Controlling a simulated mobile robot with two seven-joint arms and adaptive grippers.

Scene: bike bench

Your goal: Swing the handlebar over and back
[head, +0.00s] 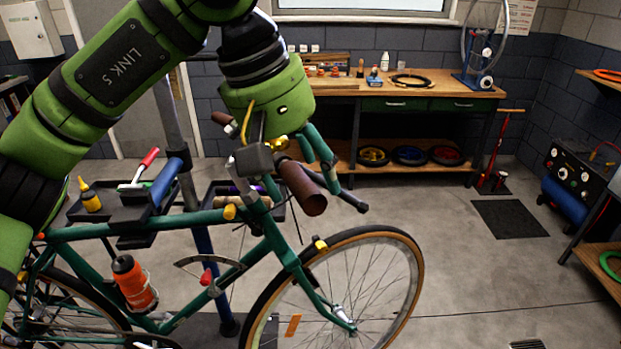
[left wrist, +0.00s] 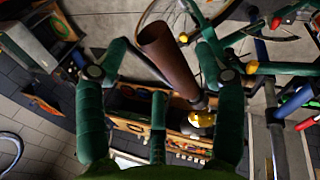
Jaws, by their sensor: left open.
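The teal bicycle's handlebar has two brown grips. The near grip (head: 303,188) points toward me in the head view, and the far grip (head: 222,118) shows at the upper left, beside my arm. My left gripper (head: 298,165) is open above the near grip, with dark green fingers pointing down. In the left wrist view the near grip (left wrist: 168,60) lies in the space between the spread fingers of the left gripper (left wrist: 161,50); I see no finger closed on it. My gripper and wrist hide part of the handlebar's middle. My right gripper is not in view.
The front wheel (head: 408,262) stands below and right of the handlebar. A tool tray (head: 120,211) with a yellow bottle (head: 89,195) is left of it. A workbench (head: 430,90) stands behind.

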